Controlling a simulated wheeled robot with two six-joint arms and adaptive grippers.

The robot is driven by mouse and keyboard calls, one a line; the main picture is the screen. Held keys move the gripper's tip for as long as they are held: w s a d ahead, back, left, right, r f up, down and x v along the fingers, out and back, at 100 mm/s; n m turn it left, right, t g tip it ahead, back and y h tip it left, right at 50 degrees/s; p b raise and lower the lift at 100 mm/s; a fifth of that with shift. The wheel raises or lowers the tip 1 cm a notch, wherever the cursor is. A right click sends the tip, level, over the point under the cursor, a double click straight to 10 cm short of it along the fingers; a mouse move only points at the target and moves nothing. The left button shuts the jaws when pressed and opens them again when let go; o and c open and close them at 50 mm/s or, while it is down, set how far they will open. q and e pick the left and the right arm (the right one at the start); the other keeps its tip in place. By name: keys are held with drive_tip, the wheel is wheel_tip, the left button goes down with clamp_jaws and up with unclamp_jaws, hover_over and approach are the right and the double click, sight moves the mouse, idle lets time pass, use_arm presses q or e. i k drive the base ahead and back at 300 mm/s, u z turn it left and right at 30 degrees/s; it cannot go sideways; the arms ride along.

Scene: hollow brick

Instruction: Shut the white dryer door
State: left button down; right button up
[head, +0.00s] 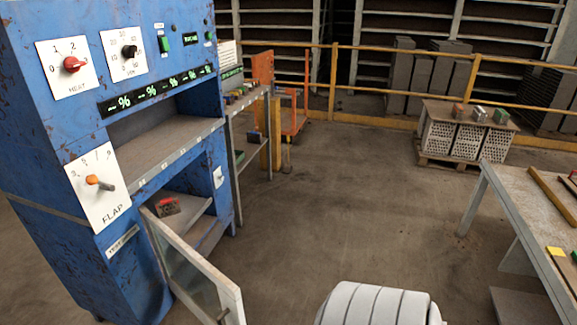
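The white dryer door (205,262) hangs open at the lower front of the blue dryer cabinet (50,150). It has a white frame with a glassy pane and sticks out toward the lower middle of the head view. Its near bottom corner is cut off by the frame edge. A small metal handle (223,314) shows near its outer edge. Behind the door, the lower compartment is open, with a dark block with a red top (166,205) in it. Neither of my grippers shows in this view.
A grey table (500,205) with wooden strips stands at the right. A shelf (243,104) with small items stands beyond the dryer. A pallet of hollow bricks (465,138) stands before a yellow railing (333,85). The floor (340,200) between dryer and table is clear.

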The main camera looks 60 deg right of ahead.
sight(179, 280)
drive_tip(key=z, duration=1.2)
drive_tip(key=i, duration=1)
